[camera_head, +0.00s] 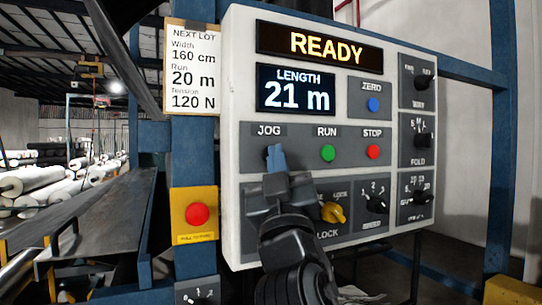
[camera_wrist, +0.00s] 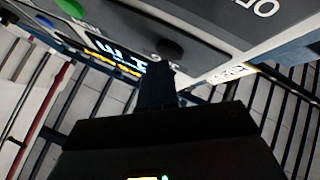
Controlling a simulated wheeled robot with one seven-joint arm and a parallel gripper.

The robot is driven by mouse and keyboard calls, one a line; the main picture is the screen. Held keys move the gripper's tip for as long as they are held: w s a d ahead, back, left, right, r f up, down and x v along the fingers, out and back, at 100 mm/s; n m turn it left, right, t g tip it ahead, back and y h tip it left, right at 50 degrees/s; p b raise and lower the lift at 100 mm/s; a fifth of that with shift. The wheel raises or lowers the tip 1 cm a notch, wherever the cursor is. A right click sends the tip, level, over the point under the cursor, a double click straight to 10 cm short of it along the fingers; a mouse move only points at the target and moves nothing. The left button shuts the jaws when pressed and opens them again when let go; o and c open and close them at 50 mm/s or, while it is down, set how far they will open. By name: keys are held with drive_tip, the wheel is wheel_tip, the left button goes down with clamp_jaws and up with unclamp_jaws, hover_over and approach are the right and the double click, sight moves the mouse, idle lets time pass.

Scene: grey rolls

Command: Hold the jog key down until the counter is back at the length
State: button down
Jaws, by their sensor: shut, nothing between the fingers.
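The control panel (camera_head: 240,100) stands upright in front of me. Its counter (camera_head: 296,90) reads LENGTH 21 m, and the display above (camera_head: 320,46) reads READY. The card (camera_head: 193,70) beside it says Run 20 m. My gripper (camera_head: 276,153) is shut and empty, with its tips at the jog key's place under the JOG label (camera_head: 269,131), hiding the key in the head view. In the wrist view a dark round key (camera_wrist: 178,47) shows just past my fingertips (camera_wrist: 158,72). I cannot tell whether they touch it.
The green RUN button (camera_head: 328,153) and red STOP button (camera_head: 373,152) lie right of my gripper; the blue ZERO button (camera_head: 374,105) is above. A yellow knob (camera_head: 333,213) is close by my wrist. A red button on a yellow box (camera_head: 197,214) is at left.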

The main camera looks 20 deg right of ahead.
drive_tip(key=shift+w+b, duration=0.3)
drive_tip(key=shift+w, duration=0.1)
idle(2.0)
drive_tip(key=shift+s, duration=0.15)
idle(1.3)
drive_tip(key=shift+s, duration=0.7)
drive_tip(key=s+p, duration=0.1)
drive_tip(key=s, duration=0.4)
idle(0.5)
